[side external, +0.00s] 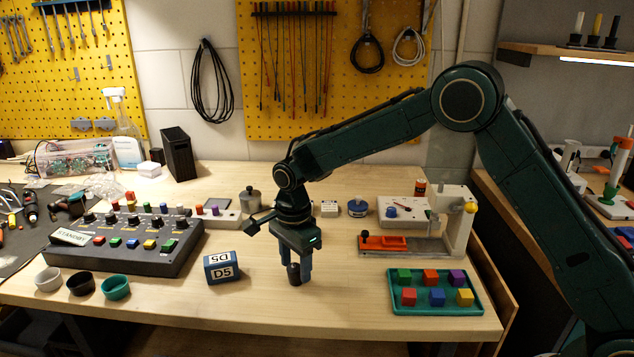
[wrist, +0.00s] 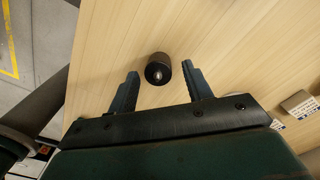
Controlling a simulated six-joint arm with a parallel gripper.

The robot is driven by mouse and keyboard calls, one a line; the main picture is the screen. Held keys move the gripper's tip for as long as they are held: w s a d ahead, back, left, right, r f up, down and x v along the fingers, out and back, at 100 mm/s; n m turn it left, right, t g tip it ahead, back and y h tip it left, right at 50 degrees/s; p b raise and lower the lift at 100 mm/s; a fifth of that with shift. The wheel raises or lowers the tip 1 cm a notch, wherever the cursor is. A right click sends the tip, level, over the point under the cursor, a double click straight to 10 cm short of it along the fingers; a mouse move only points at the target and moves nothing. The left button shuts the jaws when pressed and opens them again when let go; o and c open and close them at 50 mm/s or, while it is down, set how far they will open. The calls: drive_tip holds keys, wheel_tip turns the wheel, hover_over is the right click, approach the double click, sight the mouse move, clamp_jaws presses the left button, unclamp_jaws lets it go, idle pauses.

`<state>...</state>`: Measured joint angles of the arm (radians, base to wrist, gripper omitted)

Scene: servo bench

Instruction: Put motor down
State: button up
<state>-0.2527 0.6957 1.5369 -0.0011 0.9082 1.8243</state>
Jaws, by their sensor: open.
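The motor (side external: 294,274) is a small dark cylinder standing on the wooden bench near its front edge. In the wrist view the motor (wrist: 158,69) shows its round end with a small bright shaft. My gripper (side external: 295,277) is above the bench with its fingers pointing down at the motor. In the wrist view my gripper (wrist: 159,81) is open, with one finger on each side of the motor and a gap visible on both sides. The fingers do not appear to touch it.
A blue D5 block (side external: 222,267) lies left of my gripper. A grey control box (side external: 130,250) and several small cups (side external: 115,287) are further left. A green tray (side external: 397,306) with coloured cubes and a machine with an orange part (side external: 384,242) are right. Bench around the motor is clear.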

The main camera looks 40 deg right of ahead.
sight(295, 266)
wheel_tip(295, 266, up, 10)
drive_tip(key=shift+r, duration=0.25)
idle(0.7)
drive_tip(key=s+d+r+n+t, duration=0.1)
drive_tip(key=s+d+r+n, duration=0.3)
drive_tip(key=s+r, duration=0.3)
drive_tip(key=s+d+r+n+t, duration=0.2)
drive_tip(key=s+d+r+n, duration=0.25)
drive_tip(key=s, duration=0.35)
drive_tip(key=s+d+f+n+t, duration=0.1)
drive_tip(key=s+n, duration=0.3)
drive_tip(key=s, duration=0.5)
drive_tip(key=s+d+f+n+t, duration=0.1)
drive_tip(key=s+d+f+n, duration=0.1)
drive_tip(key=s+n, duration=0.3)
drive_tip(key=s+d, duration=0.1)
drive_tip(key=s, duration=0.2)
drive_tip(key=shift+s+d+t, duration=0.3)
drive_tip(key=shift+s, duration=0.1)
